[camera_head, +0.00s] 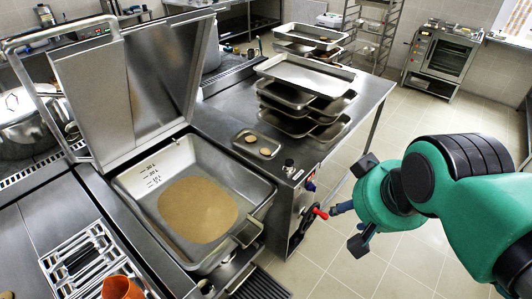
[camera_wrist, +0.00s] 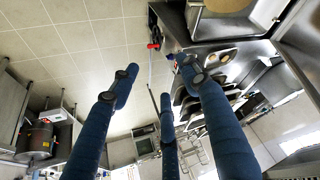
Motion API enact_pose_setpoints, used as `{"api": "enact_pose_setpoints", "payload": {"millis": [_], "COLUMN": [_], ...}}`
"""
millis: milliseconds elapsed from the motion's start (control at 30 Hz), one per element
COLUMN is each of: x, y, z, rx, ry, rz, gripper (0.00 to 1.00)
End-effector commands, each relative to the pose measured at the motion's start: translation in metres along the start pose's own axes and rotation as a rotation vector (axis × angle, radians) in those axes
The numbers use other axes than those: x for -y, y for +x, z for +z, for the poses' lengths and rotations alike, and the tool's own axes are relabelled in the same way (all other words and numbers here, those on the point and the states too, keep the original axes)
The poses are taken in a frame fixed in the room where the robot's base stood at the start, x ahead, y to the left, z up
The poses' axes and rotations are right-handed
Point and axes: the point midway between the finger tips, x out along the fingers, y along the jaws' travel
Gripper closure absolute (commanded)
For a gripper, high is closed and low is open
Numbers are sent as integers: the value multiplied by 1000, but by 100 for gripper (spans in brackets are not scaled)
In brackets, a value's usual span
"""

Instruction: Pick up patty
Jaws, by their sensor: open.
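Two small round brown patties lie on a small metal tray (camera_head: 240,148) on the steel counter, right of the open braising pan. One patty (camera_head: 250,139) is at the back and the other patty (camera_head: 265,151) is nearer the front. Both patties (camera_wrist: 229,55) also show at the upper right of the wrist view. My gripper (camera_head: 352,205) is open and empty, with its fingers spread over the floor to the right of the counter. It is well apart from the tray. The wrist view shows its blue fingers (camera_wrist: 162,82) spread with nothing between them.
The braising pan (camera_head: 262,193) holds brown liquid, and its lid (camera_head: 135,90) stands raised. Stacked trays (camera_head: 305,75) stand behind the patties' tray. A red-handled crank (camera_head: 320,213) sticks out of the counter's front. A rack, an oven (camera_head: 448,55) and open floor lie beyond.

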Motion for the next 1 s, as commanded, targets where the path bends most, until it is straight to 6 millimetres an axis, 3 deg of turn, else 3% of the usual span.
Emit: {"api": "enact_pose_setpoints", "payload": {"millis": [267, 667, 1000], "x": [3, 11, 21], "y": [-5, -1, 21], "z": [-40, -137, -216], "rx": [27, 86, 135], "ry": [111, 399, 647], "rz": [-1, 10, 35], "gripper": [54, 54, 54]}}
